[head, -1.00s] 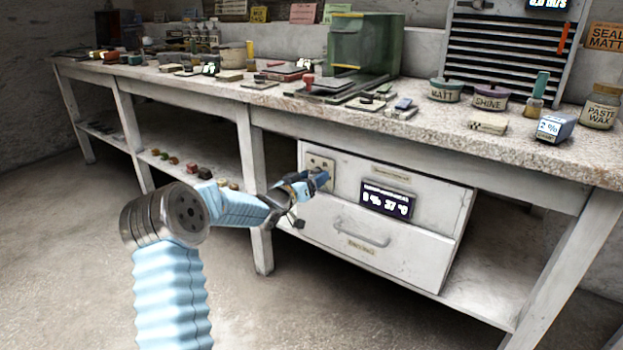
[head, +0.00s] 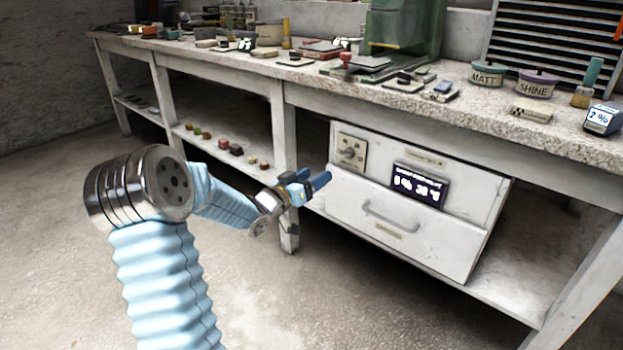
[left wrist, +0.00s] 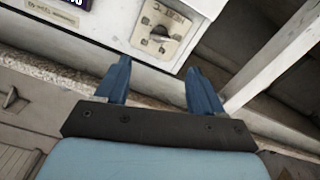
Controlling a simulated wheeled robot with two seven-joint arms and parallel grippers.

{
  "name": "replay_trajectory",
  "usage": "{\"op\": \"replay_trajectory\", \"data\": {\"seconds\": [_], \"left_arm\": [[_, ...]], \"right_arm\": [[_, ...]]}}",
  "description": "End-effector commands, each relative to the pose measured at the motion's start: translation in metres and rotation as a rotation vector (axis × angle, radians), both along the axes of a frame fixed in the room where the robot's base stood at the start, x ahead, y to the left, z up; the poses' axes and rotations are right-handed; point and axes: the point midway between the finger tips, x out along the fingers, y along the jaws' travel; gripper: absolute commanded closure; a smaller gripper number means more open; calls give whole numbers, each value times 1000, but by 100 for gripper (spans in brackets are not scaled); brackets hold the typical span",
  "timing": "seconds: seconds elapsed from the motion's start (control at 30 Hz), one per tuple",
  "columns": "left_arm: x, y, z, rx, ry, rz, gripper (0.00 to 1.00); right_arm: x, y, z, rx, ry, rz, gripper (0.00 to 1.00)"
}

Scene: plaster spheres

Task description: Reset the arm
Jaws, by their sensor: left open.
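My left arm comes in from the left in the head view, with its light blue sleeve and metal joint. My left gripper (head: 318,182) is in front of the bench, just left of the white drawer cabinet (head: 345,205). In the left wrist view its two blue fingers (left wrist: 158,85) stand apart with nothing between them. The cabinet's switch plate (head: 351,151) is clear of the gripper; it also shows beyond the fingers in the left wrist view (left wrist: 172,22). My right gripper is not in view.
The stone-topped workbench (head: 470,118) holds jars, a green machine (head: 405,30) and several small tools. A lit display (head: 419,185) and a drawer handle (head: 389,217) are on the cabinet. Small coloured pieces (head: 236,149) lie on the lower shelf. The floor in front is open.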

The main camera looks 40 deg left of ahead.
Motion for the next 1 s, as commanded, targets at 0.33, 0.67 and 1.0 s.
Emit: {"op": "replay_trajectory", "data": {"seconds": [0.33,0.67,1.0], "left_arm": [[-4,0,0,-1,0,0,32],[-2,-5,-8,-13,18,-2,32],[-18,-144,-186,-196,537,-55,32]], "right_arm": [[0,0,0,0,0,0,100],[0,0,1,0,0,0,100],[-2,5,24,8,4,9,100]]}}
